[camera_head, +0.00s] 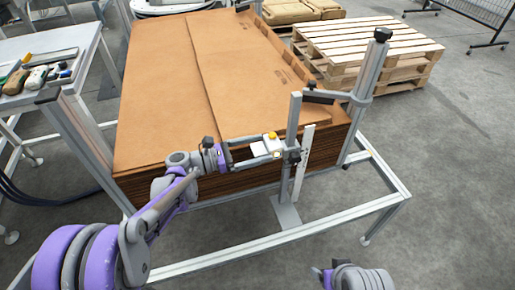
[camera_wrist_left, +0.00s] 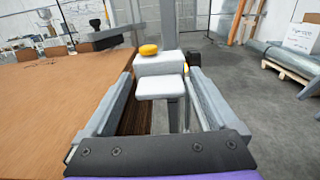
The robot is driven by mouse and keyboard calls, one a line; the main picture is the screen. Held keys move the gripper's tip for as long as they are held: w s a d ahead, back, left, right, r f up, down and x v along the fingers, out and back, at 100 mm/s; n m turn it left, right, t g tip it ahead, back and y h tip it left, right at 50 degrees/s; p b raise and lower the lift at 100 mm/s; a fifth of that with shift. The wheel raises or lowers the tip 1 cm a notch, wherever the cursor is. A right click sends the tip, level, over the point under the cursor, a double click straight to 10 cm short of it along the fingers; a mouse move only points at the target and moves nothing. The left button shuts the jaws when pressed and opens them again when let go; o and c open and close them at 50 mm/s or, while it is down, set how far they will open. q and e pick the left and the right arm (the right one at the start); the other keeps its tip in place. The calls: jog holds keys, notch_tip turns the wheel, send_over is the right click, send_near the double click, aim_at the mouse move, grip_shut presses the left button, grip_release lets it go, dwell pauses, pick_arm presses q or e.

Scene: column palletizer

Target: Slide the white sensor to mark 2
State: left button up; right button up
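The white sensor (camera_head: 264,148), with a yellow button on top, is beside the grey upright post in front of the cardboard stack. In the left wrist view the white sensor (camera_wrist_left: 160,87) lies between the two fingers of my left gripper (camera_wrist_left: 161,75). In the head view my left gripper (camera_head: 256,150) reaches it from the left, with a finger along each side. I cannot tell whether both fingers press on it. A pale strip (camera_head: 306,150) stands upright along the post; no numbered marks are readable on it.
A stack of brown cardboard sheets (camera_head: 160,80) fills the metal frame (camera_head: 262,243) behind the sensor. A taller post (camera_head: 370,70) with an arm stands behind right. Wooden pallets (camera_head: 375,45) are farther back. A side table (camera_head: 75,40) with tools is at left. Floor at right is clear.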

pick_arm(q)
grip_shut()
notch_tip(320, 180, down, 6)
jog(key=b, duration=0.3)
dwell(0.3)
jog(key=shift+o, duration=0.8)
grip_release()
jog(key=shift+a, duration=0.1)
jog(key=v, duration=1)
jog(key=shift+a+p, duration=0.35)
jog(key=shift+p, duration=0.05)
jog(key=shift+s+d, duration=0.1)
jog(key=shift+s, duration=0.05)
